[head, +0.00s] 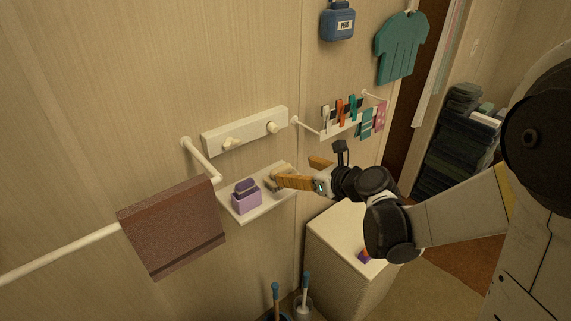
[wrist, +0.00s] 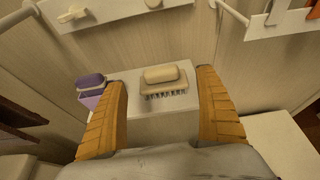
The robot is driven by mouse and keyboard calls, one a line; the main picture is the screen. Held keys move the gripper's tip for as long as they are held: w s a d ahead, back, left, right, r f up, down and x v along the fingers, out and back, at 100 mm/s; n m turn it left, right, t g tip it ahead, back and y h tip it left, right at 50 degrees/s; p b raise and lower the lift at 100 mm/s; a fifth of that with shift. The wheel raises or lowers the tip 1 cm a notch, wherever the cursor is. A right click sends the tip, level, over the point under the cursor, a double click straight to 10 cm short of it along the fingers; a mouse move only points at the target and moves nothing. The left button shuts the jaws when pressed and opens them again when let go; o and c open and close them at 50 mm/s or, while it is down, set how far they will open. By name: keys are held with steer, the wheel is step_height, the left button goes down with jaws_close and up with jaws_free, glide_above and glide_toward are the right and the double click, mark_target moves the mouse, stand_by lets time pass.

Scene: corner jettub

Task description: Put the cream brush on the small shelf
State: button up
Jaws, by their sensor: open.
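The cream brush (wrist: 164,84) rests on the small white shelf (wrist: 132,76), bristles facing down. My gripper (wrist: 164,87) is open, with its orange fingers apart on either side of the brush in the wrist view. The fingers do not visibly touch it. In the head view my gripper (head: 284,176) is over the right part of the shelf (head: 243,216). The brush is mostly hidden there behind the fingers.
A purple box (head: 246,196) stands on the shelf's left part. A brown towel (head: 172,228) hangs at left, and a white hook rail (head: 245,130) is above. A white cabinet (head: 335,240) stands below right.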

steer(key=s+d+r+n+g+h, duration=0.1)
steer(key=s+d+n, duration=0.4)
steer(key=s+n, duration=0.8)
steer(key=s+d+r+n+g+h, duration=0.2)
steer(key=s+n+h, duration=0.4)
steer(key=s+n, duration=0.6)
steer(key=d+n+g, duration=0.1)
steer(key=d+n, duration=0.1)
steer(key=n, duration=0.2)
steer(key=shift+s+d+p, duration=0.35)
steer(key=shift+s, duration=0.05)
steer(key=shift+f+b, duration=0.9)
steer(key=shift+f, duration=0.05)
